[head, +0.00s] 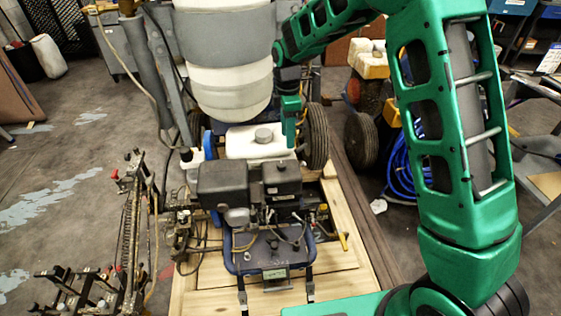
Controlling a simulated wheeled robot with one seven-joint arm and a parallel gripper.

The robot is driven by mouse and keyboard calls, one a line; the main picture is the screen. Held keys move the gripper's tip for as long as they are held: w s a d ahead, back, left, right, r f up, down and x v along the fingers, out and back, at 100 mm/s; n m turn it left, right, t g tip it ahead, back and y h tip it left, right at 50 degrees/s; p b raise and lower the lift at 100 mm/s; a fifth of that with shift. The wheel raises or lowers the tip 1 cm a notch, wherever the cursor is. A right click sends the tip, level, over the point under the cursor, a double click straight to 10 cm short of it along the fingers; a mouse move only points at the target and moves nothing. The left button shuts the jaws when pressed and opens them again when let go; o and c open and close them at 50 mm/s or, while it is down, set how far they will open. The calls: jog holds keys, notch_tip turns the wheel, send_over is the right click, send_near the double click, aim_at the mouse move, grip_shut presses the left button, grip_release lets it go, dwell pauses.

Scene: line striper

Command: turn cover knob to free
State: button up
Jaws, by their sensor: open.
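The line striper's engine stands in the middle of the head view, with a black box-shaped cover (282,177) at its right and a larger dark housing (222,184) at its left. A small raised spot (281,166) on top of the black cover may be the cover knob; it is too small to tell its shape or position. My gripper (291,143) points down behind the black cover, beside the right end of the white tank (240,143). It appears apart from the cover, and its jaws are open, with nothing visible between them.
A large white bucket-like container (228,90) hangs close behind, left of my gripper. A black wheel (316,136) stands just right. The machine rests on a wooden pallet (350,225). A blue hose (400,170) lies farther right.

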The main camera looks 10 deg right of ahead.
aim_at(281, 163)
jog(key=shift+n, duration=0.5)
jog(key=f, duration=0.4)
jog(key=a+f, duration=0.1)
jog(key=f, duration=0.3)
jog(key=a+f, duration=0.1)
jog(key=f, duration=0.3)
jog(key=shift+w, duration=0.2)
jog(key=shift+c, duration=0.3)
jog(key=c, duration=1)
